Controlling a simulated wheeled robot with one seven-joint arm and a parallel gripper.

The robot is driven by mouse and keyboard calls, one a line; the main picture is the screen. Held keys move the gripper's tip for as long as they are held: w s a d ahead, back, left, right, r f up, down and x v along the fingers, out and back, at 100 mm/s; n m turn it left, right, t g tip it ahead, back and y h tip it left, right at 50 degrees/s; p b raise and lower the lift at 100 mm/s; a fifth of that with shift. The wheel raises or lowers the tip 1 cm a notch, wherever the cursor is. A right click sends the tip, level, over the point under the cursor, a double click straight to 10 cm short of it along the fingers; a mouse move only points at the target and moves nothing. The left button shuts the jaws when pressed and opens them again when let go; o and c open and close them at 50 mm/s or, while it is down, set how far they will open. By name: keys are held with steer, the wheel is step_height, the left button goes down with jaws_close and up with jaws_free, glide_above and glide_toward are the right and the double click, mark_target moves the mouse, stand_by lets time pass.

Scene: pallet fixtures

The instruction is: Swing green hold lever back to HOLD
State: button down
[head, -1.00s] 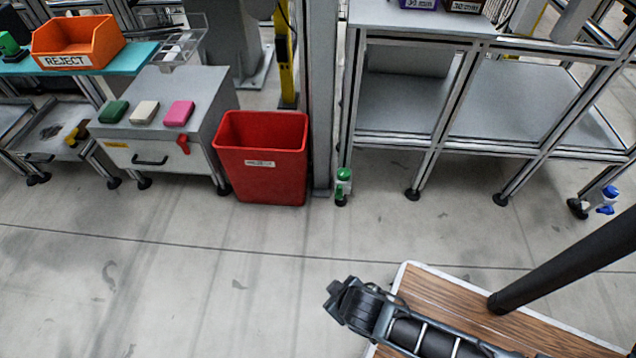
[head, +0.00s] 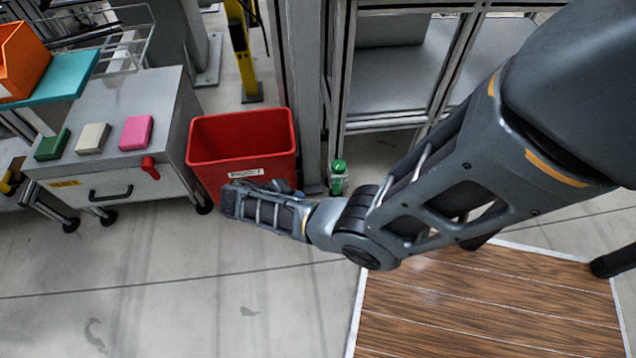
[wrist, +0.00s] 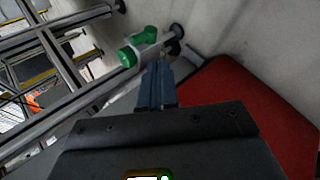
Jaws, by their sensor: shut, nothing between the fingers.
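The green lever (head: 338,168) is on a small pale fitting at the foot of the grey frame, just right of the red bin, in the head view. In the wrist view the green lever (wrist: 138,48) lies just beyond the fingertips, slightly left of them. My gripper (wrist: 157,72) is shut and empty, and it points at the fitting. The fingertips look close to the fitting; whether they touch it I cannot tell. In the head view my arm reaches left in front of the bin, and the fingers are not clearly visible.
The red bin (head: 230,145) stands close beside the lever and fills the right of the wrist view. A grey drawer cabinet (head: 165,110) with coloured blocks stands left. The grey frame (head: 385,122) rises behind the lever. Open floor lies at front left.

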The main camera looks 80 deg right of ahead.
steer(key=shift+w+d+r, duration=0.15)
steer(key=shift+w+d, duration=0.05)
steer(key=shift+d, duration=0.05)
steer(key=b, duration=0.4)
glide_toward(334, 187)
steer(key=x, duration=0.4)
steer(key=shift+f, duration=0.55)
steer(key=shift+s+d+r+b, duration=0.1)
steer(key=shift+s+d+b, duration=0.2)
steer(key=shift+s+d, duration=0.2)
